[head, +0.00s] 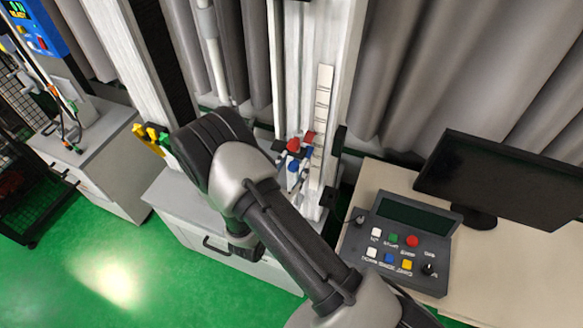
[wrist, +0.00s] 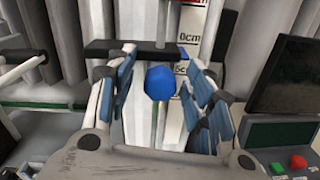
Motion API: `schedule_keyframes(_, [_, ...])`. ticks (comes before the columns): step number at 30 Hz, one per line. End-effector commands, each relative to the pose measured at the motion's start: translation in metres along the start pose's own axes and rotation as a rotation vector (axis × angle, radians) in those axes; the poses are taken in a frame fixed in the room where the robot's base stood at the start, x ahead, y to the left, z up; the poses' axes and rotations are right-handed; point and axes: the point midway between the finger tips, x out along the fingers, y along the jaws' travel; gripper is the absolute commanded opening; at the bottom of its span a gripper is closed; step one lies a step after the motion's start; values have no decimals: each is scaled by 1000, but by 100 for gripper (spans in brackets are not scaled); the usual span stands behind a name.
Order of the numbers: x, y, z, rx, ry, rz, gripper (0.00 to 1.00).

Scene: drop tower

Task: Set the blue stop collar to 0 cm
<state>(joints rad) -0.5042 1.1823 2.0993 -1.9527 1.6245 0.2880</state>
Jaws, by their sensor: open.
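The blue stop collar shows by its round blue knob (wrist: 160,83) in the wrist view, in front of the vertical rod. In the head view its blue part (head: 293,165) sits low on the tower, just below a red part.
A red-knobbed part (head: 293,145) sits just above the blue one. A dark horizontal bar (wrist: 125,49) crosses behind the fingers. A control box (head: 400,240) and monitor (head: 500,180) stand on the table at right. Yellow and green handles (head: 150,138) are at left.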

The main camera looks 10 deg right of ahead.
Motion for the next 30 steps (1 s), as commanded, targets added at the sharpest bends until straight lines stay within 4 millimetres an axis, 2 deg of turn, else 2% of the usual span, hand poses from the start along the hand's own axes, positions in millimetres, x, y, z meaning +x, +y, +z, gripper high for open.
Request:
schedule_keyframes(5, [-12,1,-1,-2,2,3,48])
schedule_keyframes(18, [-99,2,0,-1,1,6,48])
schedule_keyframes(24, [-118,1,0,0,0,2,48])
schedule_keyframes(30, [-120,0,0,0,-1,-1,48])
